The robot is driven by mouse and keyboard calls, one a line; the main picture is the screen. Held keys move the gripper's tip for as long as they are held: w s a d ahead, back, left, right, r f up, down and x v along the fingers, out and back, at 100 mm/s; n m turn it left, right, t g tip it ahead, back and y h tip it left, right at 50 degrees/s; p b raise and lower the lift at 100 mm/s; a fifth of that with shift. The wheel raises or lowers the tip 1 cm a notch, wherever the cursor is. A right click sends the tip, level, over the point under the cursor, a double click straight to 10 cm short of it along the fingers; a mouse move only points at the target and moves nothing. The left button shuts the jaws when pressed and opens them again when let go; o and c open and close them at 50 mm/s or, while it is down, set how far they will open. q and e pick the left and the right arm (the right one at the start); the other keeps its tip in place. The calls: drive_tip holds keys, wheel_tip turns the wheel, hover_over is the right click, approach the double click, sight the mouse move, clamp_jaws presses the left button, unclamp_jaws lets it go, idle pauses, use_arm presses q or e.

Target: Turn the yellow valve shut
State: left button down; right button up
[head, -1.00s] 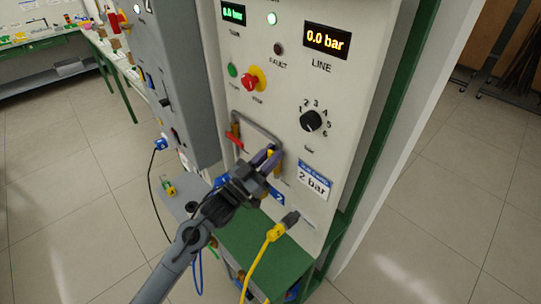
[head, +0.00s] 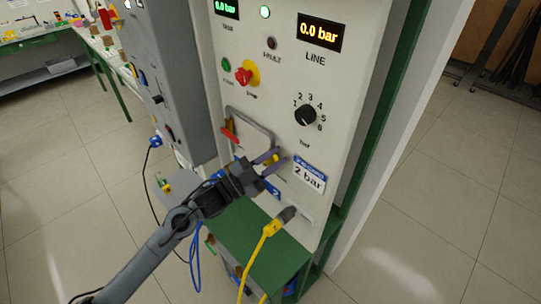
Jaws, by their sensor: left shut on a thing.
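The yellow valve (head: 272,158) is on the lower part of the pale control panel, and only a small part of it shows between my fingers. My left gripper (head: 275,161) comes in from the lower left and is shut on the yellow valve. The gripper hides most of the handle, so I cannot tell its exact angle. My right gripper is not in view.
A red handle (head: 229,134) sits just left of the valve, by a grey pipe loop (head: 252,122). A black selector knob (head: 305,115) is above right. A yellow cable plug (head: 273,227) is below. The line display (head: 320,32) reads 0.0 bar.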

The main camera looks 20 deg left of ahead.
use_arm(q)
drive_tip(key=m, duration=0.1)
drive_tip(key=m+g, duration=0.1)
drive_tip(key=m, duration=0.1)
drive_tip(key=shift+s+d+f+m+g, duration=0.2)
drive_tip(key=shift+d+f+m+g, duration=0.1)
drive_tip(key=shift+d+f+g, duration=0.1)
drive_tip(key=m, duration=0.1)
drive_tip(key=f+m+g+b, duration=0.1)
drive_tip(key=m, duration=0.1)
drive_tip(key=shift+s+d, duration=0.15)
drive_tip(key=shift+d, duration=0.05)
drive_tip(key=m, duration=0.1)
drive_tip(key=f+m+g, duration=0.1)
drive_tip(key=m, duration=0.1)
drive_tip(key=m+b, duration=0.1)
drive_tip(key=shift+s+d+f+m+g+y, duration=0.1)
drive_tip(key=shift+d+f+m+g+y, duration=0.1)
drive_tip(key=shift+f+m+g+y, duration=0.15)
drive_tip(key=shift+f+m, duration=0.1)
drive_tip(key=shift+m, duration=0.15)
drive_tip(key=c, duration=1)
unclamp_jaws()
drive_tip(key=shift+c, duration=0.2)
